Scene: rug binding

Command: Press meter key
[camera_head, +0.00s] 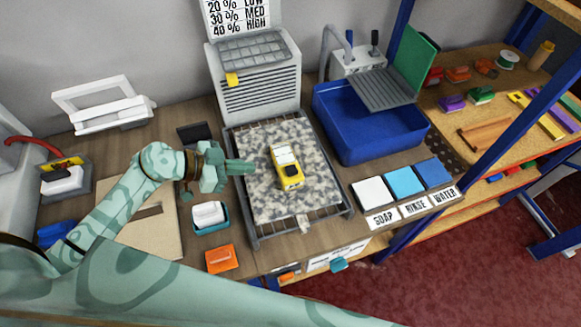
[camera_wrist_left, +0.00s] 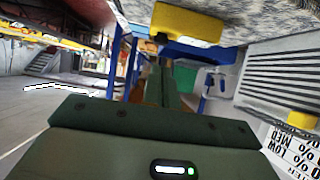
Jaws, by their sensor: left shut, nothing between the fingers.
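The yellow meter (camera_head: 291,178), with a pale panel at its far end and a dark spot on its body, lies on the grey speckled rug (camera_head: 265,205). My left gripper (camera_head: 243,167) is shut and empty, just left of the meter, with a visible gap between fingertips and meter. In the left wrist view the shut fingers (camera_wrist_left: 160,80) point toward the blue sink area, and a yellow block that looks like the meter (camera_wrist_left: 187,23) shows at the top. The meter's key cannot be made out clearly. My right gripper is not in view.
The rug lies on a metal rack (camera_head: 345,208) before a grey vented unit (camera_head: 260,82). A blue basin (camera_head: 370,125) stands to the right, with soap, rinse and water pads in front. A white brush (camera_head: 208,214) in a teal tray and an orange block (camera_head: 221,259) sit left of the rack.

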